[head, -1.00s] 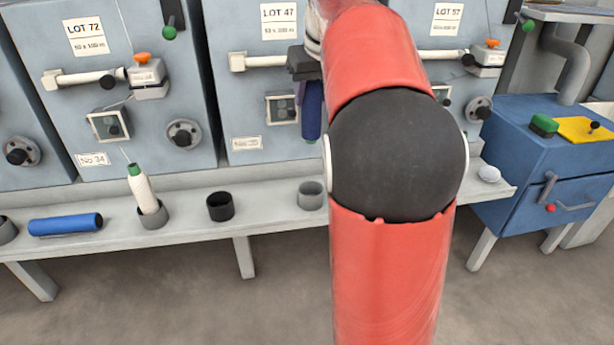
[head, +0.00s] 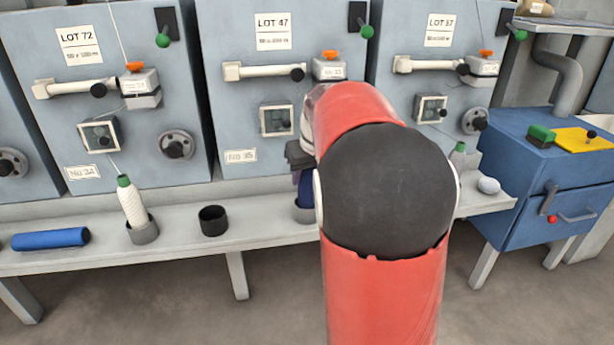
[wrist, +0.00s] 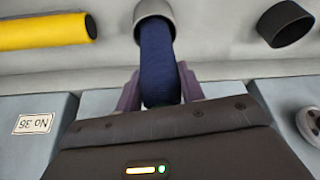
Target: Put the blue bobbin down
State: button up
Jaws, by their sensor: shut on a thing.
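The dark blue bobbin (wrist: 158,65) is upright between the two purple fingers of my gripper (wrist: 160,85) in the wrist view. My gripper is shut on it. The bobbin's lower end appears to be inside a grey cup (wrist: 154,8) on the shelf; whether it touches the bottom is hidden. In the head view, my gripper (head: 300,160) is above the same cup (head: 303,214), and my red arm covers much of this spot. A sliver of the bobbin (head: 306,188) shows there.
A black cup (head: 213,220) stands empty on the shelf (head: 270,232). Left of it are a white bobbin (head: 133,203) in a grey cup and a lying blue roll (head: 50,239). A yellow roll (wrist: 45,31) lies on the other side. Grey machines (head: 260,75) stand behind.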

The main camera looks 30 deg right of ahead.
jog(key=shift+f, duration=0.35)
jog(key=o, duration=1)
jog(key=shift+o, duration=0.2)
